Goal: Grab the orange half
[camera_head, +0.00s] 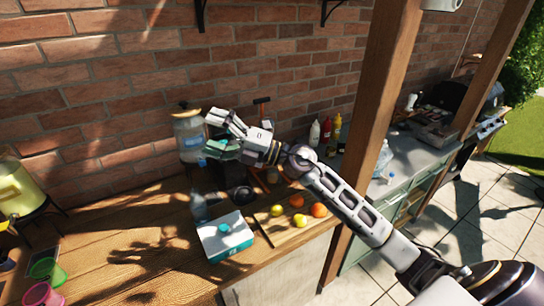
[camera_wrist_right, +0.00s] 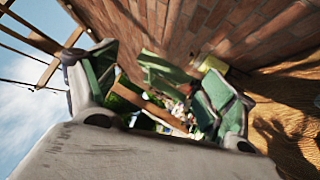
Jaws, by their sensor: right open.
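Two orange-coloured fruits, one at the back (camera_head: 297,200) and one at the right (camera_head: 319,210), lie on a wooden cutting board (camera_head: 270,233) on the wooden counter. They are too small for me to tell which is a half. My right gripper (camera_head: 212,134) is open and empty, raised above the counter, up and to the left of the board. Its open fingers also show in the right wrist view (camera_wrist_right: 160,88), pointing away from the fruit, which does not show there. My left gripper is not in view.
Two yellow fruits (camera_head: 277,210) share the board. A white-and-teal box (camera_head: 222,240) stands just left of it, with a clear bottle (camera_head: 199,208) behind. A large glass jar (camera_head: 189,137) stands near the brick wall. A wooden post (camera_head: 383,90) rises at the right.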

